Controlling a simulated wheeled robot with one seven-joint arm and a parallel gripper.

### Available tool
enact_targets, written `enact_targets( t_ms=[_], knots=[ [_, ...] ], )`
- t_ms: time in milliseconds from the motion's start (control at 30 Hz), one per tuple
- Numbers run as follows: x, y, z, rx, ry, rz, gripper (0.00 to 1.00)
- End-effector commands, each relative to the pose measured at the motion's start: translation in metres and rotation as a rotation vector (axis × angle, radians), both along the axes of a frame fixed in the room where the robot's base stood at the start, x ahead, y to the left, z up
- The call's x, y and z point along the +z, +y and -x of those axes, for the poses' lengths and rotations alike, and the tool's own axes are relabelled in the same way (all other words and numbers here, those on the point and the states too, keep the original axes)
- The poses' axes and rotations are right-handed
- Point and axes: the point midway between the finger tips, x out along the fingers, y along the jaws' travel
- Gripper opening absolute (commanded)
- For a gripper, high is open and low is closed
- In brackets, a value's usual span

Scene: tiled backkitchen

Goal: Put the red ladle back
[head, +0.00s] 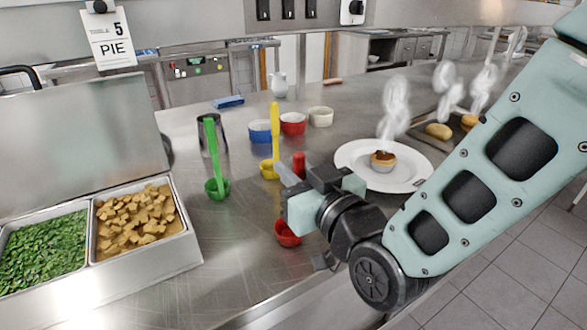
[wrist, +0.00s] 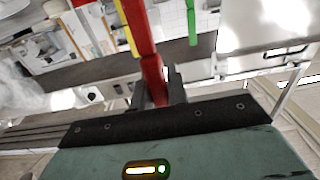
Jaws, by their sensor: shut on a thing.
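The red ladle (head: 287,233) is upright in my gripper (head: 296,183), its bowl below the jaws and its handle top above them. The jaws are shut on its handle, which hides the handle's middle in the head view. The bowl is near the front edge of the counter; I cannot tell whether it touches the steel. The wrist view shows the red handle (wrist: 146,55) between the fingers of my gripper (wrist: 154,88). A yellow ladle (head: 275,135) and a green ladle (head: 212,155) stand upright on the counter to the left.
Blue (head: 260,132), red (head: 293,124) and white (head: 320,117) bowls stand behind. A white plate (head: 350,156) with a small pie (head: 383,161) is to the right. A dark metal container (head: 222,134) stands behind the green ladle. Food trays (head: 190,245) fill the left. The front middle counter is clear.

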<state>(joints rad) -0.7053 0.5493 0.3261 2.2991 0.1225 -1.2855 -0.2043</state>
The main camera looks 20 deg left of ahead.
Motion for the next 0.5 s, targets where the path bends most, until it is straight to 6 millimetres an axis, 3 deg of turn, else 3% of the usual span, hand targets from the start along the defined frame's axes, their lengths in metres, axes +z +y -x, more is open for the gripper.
enact_targets(
  t_ms=[267, 300, 367, 500],
  knots=[
    [-0.0035, 0.0000, 0.0000, 0.000, 0.000, 0.000, 0.00],
    [-0.0036, 0.0000, 0.0000, 0.000, 0.000, 0.000, 0.19],
    [-0.0025, 0.0000, -0.0001, 0.000, 0.001, 0.001, 0.35],
    [-0.0024, 0.0000, -0.0001, 0.000, 0.001, 0.001, 0.38]
  ],
)
